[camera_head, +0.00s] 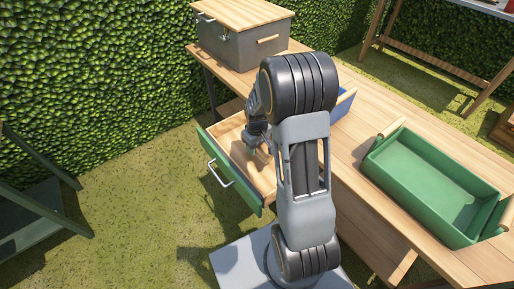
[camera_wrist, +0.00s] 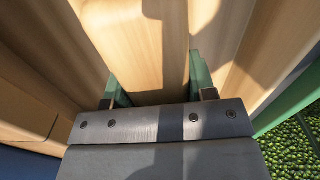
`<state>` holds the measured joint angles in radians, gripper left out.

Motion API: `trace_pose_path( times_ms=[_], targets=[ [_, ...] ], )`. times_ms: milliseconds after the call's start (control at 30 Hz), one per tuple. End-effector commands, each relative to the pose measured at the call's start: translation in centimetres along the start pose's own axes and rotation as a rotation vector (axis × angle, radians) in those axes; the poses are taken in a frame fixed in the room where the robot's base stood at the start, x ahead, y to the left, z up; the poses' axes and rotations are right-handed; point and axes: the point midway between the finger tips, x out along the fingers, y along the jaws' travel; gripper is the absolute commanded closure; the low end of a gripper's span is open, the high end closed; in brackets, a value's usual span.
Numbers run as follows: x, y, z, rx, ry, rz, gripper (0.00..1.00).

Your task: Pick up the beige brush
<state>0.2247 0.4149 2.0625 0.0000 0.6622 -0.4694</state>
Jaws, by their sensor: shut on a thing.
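My gripper (camera_wrist: 158,88) shows in the wrist view with its green fingers on either side of a pale beige, wood-like piece, the beige brush (camera_wrist: 135,40). The fingers are shut on it. Only part of the brush shows, and a shadow of my gripper falls across it; its bristles cannot be made out. In the head view my gripper (camera_head: 256,150) is down inside the open wooden drawer (camera_head: 233,134) with the green front, partly hidden by my arm.
The drawer's green front (camera_head: 228,172) has a metal handle. On the wooden table (camera_head: 370,110) stand a grey box with a wooden lid (camera_head: 243,40), a green tray (camera_head: 430,185) and a blue container (camera_head: 343,103), partly hidden by my arm.

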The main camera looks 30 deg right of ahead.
Motion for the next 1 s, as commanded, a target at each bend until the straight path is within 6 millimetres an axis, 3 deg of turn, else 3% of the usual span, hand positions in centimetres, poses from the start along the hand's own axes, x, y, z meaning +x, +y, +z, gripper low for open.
trace_pose_path(
  times_ms=[33,267,600,1000],
  targets=[
    [-1.5,-0.5,0.7,-0.001,0.001,0.001,0.76],
    [-6.1,-2.7,4.1,-0.002,0.002,0.001,0.76],
    [-8.4,-6.2,9.4,-0.001,0.000,0.000,0.76],
    [-9.1,-7.3,11.2,0.000,-0.002,-0.001,0.76]
  ],
)
